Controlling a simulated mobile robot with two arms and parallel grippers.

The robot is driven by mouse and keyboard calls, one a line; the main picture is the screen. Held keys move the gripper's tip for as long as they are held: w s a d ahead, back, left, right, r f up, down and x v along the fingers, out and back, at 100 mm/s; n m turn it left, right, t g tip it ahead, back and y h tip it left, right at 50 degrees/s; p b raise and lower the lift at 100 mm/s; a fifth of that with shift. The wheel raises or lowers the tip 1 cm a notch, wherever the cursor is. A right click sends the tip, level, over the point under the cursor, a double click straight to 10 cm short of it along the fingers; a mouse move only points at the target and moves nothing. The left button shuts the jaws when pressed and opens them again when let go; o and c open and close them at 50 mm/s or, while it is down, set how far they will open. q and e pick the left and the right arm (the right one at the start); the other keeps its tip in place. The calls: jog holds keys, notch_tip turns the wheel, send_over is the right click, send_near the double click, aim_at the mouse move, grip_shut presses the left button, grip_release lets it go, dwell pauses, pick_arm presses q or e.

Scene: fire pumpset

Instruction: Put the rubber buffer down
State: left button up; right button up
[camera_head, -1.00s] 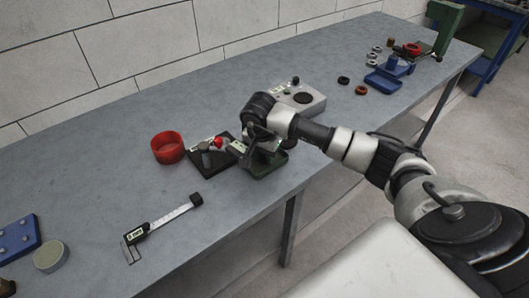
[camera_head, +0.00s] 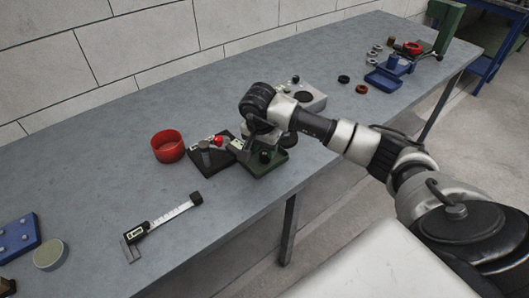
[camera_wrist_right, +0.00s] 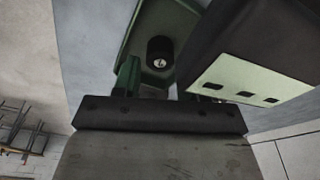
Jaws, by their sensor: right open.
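A short black cylinder that looks like the rubber buffer (camera_wrist_right: 160,52) stands on a green base in the right wrist view, with a pale round mark on its end. In the head view a dark round piece (camera_head: 265,157) shows on the green base (camera_head: 279,165) near the table's front edge. My right gripper (camera_wrist_right: 155,78) is open, its fingers pointing toward the buffer and apart from it. In the head view my right wrist partly hides the fingers and the base. My left gripper is not in view.
A black plate (camera_head: 207,165) with a red-knobbed device and a red ring cup (camera_head: 168,147) lie to the left. A caliper (camera_head: 160,226) lies in front. A dark block with a pale label (camera_wrist_right: 255,80) is close to the gripper.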

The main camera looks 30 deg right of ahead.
notch_tip(320, 180, up, 9)
jog(key=a, duration=0.1)
jog(key=shift+s+a+r+b, duration=0.15)
jog(key=shift+s+b, duration=0.15)
jog(key=shift+s, duration=0.05)
dwell(0.3)
